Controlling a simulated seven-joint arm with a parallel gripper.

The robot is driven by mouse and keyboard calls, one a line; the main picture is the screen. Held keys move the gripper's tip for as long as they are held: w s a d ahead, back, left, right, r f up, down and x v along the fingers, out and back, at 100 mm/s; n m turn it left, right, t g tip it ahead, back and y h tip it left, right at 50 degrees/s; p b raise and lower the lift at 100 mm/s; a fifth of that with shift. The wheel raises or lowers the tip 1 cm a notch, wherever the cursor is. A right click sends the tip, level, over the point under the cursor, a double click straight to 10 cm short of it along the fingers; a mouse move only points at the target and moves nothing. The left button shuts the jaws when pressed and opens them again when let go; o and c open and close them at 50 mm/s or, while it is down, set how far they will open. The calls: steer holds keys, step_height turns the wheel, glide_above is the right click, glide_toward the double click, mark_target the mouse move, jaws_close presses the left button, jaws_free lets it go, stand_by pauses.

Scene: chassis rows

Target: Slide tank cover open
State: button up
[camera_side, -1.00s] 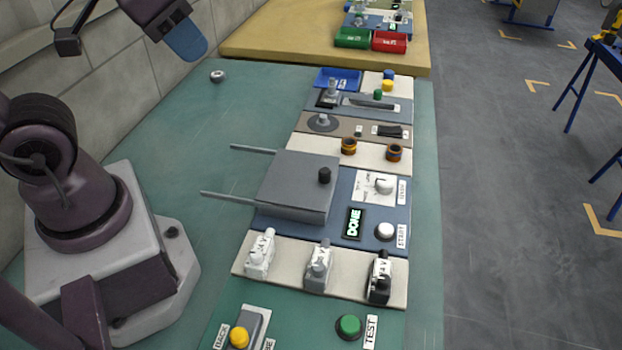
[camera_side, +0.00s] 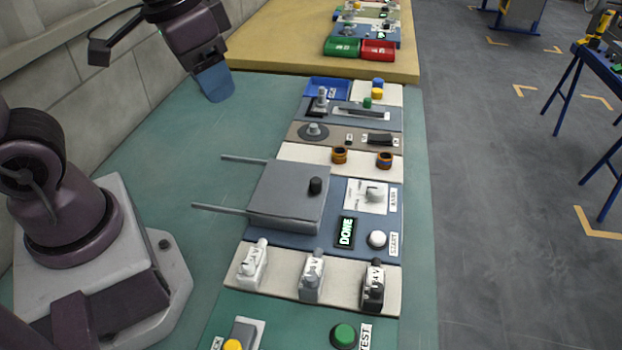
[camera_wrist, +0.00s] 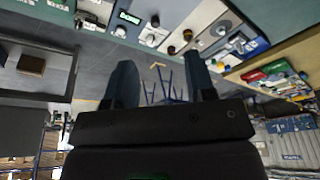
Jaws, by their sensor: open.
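The tank cover (camera_side: 290,192) is a flat grey square lid with a black knob (camera_side: 315,186) near its right edge. It sits on the blue panel, and two thin grey rails (camera_side: 222,208) stick out to its left. What lies under it is hidden. My gripper (camera_side: 216,97) hangs above the back of the green bench, up and to the left of the cover and well apart from it. In the wrist view, its two fingers (camera_wrist: 158,68) are spread with nothing between them.
Right of the cover are a dial (camera_side: 373,194), a lit "DONE" display (camera_side: 346,232) and a white button (camera_side: 377,239). Several switches (camera_side: 312,275) stand in front. Orange-brown rings (camera_side: 339,155) stand behind. The green bench (camera_side: 160,160) is mostly clear to the left.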

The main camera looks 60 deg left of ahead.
mark_target(316, 180)
steer(key=shift+w+d+f+m+g, duration=1.55)
steer(key=shift+w+f+m, duration=1.15)
steer(key=shift+w+f, duration=3.75)
steer(key=f, duration=0.3)
steer(key=w+f, duration=0.1)
steer(key=f, duration=0.6)
steer(key=shift+w+f, duration=0.15)
steer(key=shift+w, duration=0.05)
jaws_close()
